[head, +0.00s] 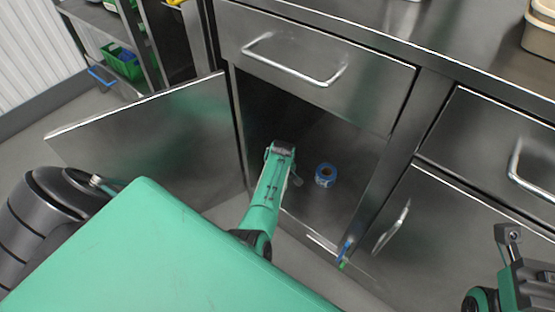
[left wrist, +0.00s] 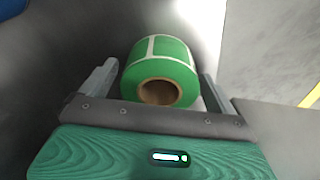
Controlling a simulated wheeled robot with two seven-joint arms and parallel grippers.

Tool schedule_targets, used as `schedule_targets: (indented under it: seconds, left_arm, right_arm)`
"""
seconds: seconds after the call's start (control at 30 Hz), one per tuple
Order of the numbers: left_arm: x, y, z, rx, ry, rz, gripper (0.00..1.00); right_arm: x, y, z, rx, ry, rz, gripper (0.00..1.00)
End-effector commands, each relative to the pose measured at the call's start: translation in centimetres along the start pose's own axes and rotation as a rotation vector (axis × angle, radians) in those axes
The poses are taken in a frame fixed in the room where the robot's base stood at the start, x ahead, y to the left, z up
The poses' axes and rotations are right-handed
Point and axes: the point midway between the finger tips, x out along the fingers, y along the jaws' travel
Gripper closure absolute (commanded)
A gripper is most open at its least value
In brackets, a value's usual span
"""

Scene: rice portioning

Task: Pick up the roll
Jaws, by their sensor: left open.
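A green roll (left wrist: 160,75) with white gaps and a brown cardboard core lies between the two fingers of my left gripper (left wrist: 156,88) in the left wrist view. The fingers are open, one on each side of it; I cannot tell whether either touches it. In the head view my left gripper (head: 281,151) reaches into the open lower cabinet, and I cannot make out the green roll there. A blue roll (head: 326,174) stands on the cabinet floor just right of the gripper. My right gripper (head: 509,240) is at the lower right edge, outside the cabinet; its jaw state is unclear.
The open cabinet door (head: 150,135) swings out to the left. A closed drawer (head: 315,60) with a bar handle is above the opening. A closed door (head: 430,235) is to the right. A shelf with a green bin (head: 124,63) stands at the upper left.

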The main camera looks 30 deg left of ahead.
Motion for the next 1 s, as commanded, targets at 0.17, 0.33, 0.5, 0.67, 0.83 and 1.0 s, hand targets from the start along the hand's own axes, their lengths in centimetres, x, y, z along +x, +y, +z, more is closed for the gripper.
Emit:
schedule_targets:
  seconds: [0.17,0.33,0.5,0.67,0.83,1.0]
  left_arm:
    - [-0.1,0.0,0.0,0.0,0.0,0.0,0.25]
    - [-0.1,0.0,0.0,0.0,0.0,0.0,0.58]
    - [-0.1,0.0,0.0,0.0,0.001,0.001,0.59]
    - [-0.4,0.1,-0.1,0.0,0.001,0.001,0.59]
    - [-1.9,0.1,-0.3,0.0,0.002,0.002,0.59]
    - [-5.6,0.1,-0.8,-0.001,0.003,0.003,0.59]
  right_arm:
    - [0.0,0.0,0.0,0.0,0.0,0.0,1.0]
    - [0.0,0.0,0.0,0.0,0.0,0.001,1.0]
    - [0.0,0.0,0.0,0.0,0.0,0.001,1.0]
    - [0.2,0.0,0.0,0.0,0.001,0.001,1.0]
    - [0.7,0.1,0.1,0.001,-0.003,0.003,1.0]
    - [-0.2,0.1,0.8,0.003,-0.084,0.012,1.0]
